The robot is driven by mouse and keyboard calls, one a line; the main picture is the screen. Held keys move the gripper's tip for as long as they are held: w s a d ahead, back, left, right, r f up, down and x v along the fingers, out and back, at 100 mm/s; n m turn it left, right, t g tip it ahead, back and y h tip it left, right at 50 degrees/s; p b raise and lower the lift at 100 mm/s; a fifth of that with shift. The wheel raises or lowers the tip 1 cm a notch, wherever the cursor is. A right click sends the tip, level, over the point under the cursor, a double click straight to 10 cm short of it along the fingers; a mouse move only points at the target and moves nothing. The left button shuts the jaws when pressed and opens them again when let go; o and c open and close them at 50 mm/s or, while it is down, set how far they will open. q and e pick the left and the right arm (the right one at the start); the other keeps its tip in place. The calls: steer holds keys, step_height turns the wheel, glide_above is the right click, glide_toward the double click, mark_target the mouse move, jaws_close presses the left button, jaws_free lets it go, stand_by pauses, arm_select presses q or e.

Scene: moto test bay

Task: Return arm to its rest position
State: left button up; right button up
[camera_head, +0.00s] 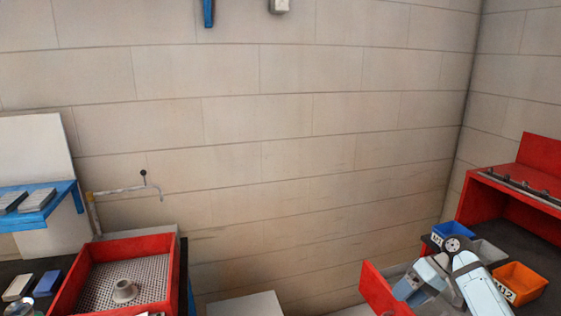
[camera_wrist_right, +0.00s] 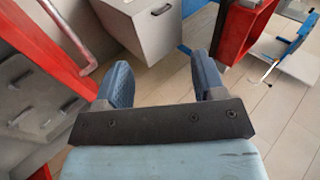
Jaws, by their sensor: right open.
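My right arm (camera_head: 480,285) shows at the lower right of the head view, pale blue and bent at a dark round joint. Its hand is beside a red panel, and the fingertips are hard to make out there. In the right wrist view my right gripper (camera_wrist_right: 162,72) has its two blue ribbed fingers apart. Nothing is held between them; a grey cabinet and floor show past the gap. My left gripper is not in the head view.
A red bench (camera_head: 525,190) with a blue bin (camera_head: 452,230) and an orange bin (camera_head: 520,284) stands close to my right arm. A red panel (camera_head: 378,290) is left of it. A red-walled tray (camera_head: 130,247) holding a grey part (camera_head: 124,291) is at left.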

steer(key=w+d+m+t+h, duration=0.2)
steer(key=w+d+t+h, duration=0.2)
steer(key=w+t, duration=0.3)
steer(key=w+d+r+n+t+h, duration=0.2)
steer(key=w+d+r+t+h, duration=0.4)
steer(key=w+d+r+t, duration=0.35)
steer(key=s+a+f+g+y, duration=0.1)
steer(key=s+a+f, duration=0.6)
steer(key=s+f, duration=0.3)
steer(key=s+a+f+y, duration=0.2)
steer(key=s+a+f, duration=0.5)
steer(key=s+f, duration=0.3)
steer(key=s+a+f+g, duration=0.1)
steer(key=s+a+f, duration=0.2)
steer(key=s, duration=0.6)
steer(key=s+a+f+g+y, duration=0.1)
steer(key=s+a+f, duration=0.2)
steer(key=s, duration=0.7)
steer(key=s+a+f+g+y, duration=0.1)
steer(key=s+a+f, duration=0.2)
steer(key=s+a, duration=0.3)
steer(key=s, duration=0.3)
steer(key=shift+s+f+g, duration=0.2)
steer(key=shift+s+g, duration=0.15)
